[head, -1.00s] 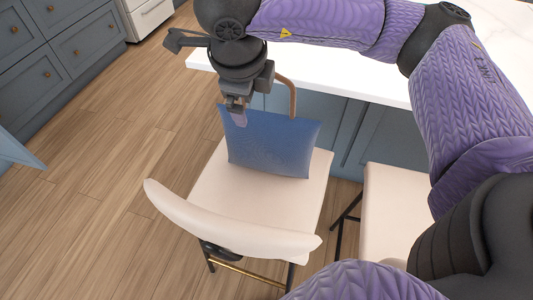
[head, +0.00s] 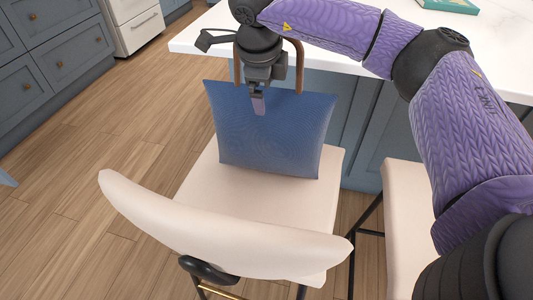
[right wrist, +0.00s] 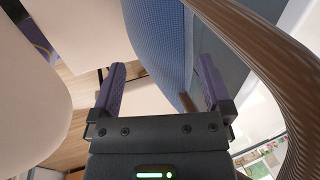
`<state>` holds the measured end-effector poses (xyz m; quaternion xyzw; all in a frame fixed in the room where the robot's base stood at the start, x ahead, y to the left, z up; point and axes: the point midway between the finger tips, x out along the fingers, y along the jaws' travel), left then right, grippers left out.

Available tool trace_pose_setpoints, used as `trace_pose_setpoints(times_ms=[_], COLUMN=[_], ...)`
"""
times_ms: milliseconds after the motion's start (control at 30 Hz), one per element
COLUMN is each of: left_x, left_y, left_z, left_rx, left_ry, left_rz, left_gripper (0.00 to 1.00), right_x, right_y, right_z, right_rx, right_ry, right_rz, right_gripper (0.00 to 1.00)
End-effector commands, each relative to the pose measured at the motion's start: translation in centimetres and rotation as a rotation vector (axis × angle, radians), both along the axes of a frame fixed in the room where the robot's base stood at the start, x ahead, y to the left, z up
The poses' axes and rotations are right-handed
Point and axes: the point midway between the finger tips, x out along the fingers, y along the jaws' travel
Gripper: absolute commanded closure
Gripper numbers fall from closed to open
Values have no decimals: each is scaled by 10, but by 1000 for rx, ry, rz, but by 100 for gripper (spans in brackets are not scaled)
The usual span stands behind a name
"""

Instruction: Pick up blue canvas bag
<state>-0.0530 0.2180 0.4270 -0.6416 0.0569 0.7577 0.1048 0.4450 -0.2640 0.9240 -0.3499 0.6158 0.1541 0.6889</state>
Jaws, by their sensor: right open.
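The blue canvas bag (head: 270,135) stands upright on the seat of a cream chair (head: 200,172) in the head view. Its brown handles (head: 299,65) rise above its top edge. My right gripper (head: 258,103) is at the bag's upper middle, pointing down, with its fingers overlapping the bag's near face. In the right wrist view my open right gripper (right wrist: 163,82) has the blue bag panel (right wrist: 160,40) ahead, reaching between the purple fingers. A brown handle (right wrist: 255,60) curves close by on the right. I cannot tell whether the fingers touch the bag. My left gripper is not in view.
The chair's curved backrest (head: 220,235) stands on the near side of the bag. A white countertop (head: 345,58) over blue cabinets (head: 385,130) lies just behind. A second cream chair (head: 407,205) is at the right. Wooden floor (head: 90,140) is free at the left.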

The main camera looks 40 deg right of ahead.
Motion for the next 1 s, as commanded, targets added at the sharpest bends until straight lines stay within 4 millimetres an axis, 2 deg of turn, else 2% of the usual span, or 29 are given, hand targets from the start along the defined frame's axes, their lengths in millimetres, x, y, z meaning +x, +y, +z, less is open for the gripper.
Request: trace_pose_setpoints(times_ms=[167, 400, 600, 667, 1000], left_x=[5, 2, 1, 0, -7], left_y=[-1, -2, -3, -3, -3], left_z=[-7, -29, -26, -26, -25], left_rx=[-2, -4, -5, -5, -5], left_ry=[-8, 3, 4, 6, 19], left_rz=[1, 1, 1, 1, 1], left_gripper=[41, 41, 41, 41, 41], right_x=[7, 14, 15, 15, 15], right_y=[-7, -16, -17, -17, -17], right_z=[-5, -50, -48, -48, -48], right_rx=[1, 0, 1, 1, 0], right_ry=[-1, 4, -1, -1, -1], right_rz=[0, -1, 0, 0, 0], right_gripper=[0, 0, 0, 11, 83])
